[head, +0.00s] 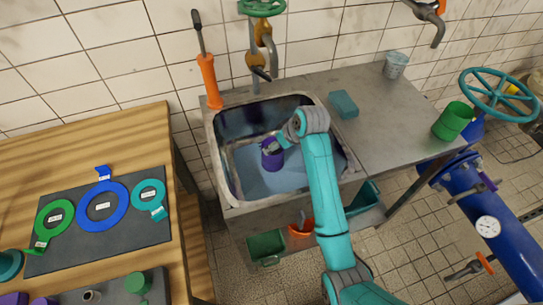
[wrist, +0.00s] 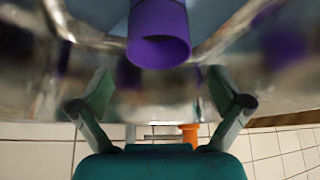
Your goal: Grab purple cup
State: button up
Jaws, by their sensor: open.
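The purple cup (head: 270,158) stands in the metal sink (head: 225,165), left of the basin's middle. In the wrist view the purple cup (wrist: 160,38) is at the top centre, its open rim facing the camera. My gripper (head: 285,141) is at the cup's upper right in the head view, where its fingers are small and partly hidden by my wrist. In the wrist view my gripper (wrist: 160,88) has its two fingers spread wide and empty. The cup lies between the fingers' lines but beyond their tips, and I see no contact.
A green cup (head: 453,120), a metal bucket (head: 396,65) and a teal sponge (head: 344,104) sit on the right counter (head: 375,115). An orange-handled tool (head: 209,82) stands behind the sink. A wooden table (head: 90,140) is at left.

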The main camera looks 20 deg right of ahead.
aim_at(274, 162)
jog(key=shift+x, duration=3.2)
jog(key=shift+d, duration=0.1)
jog(key=c, duration=1.7)
jog(key=shift+r, duration=0.15)
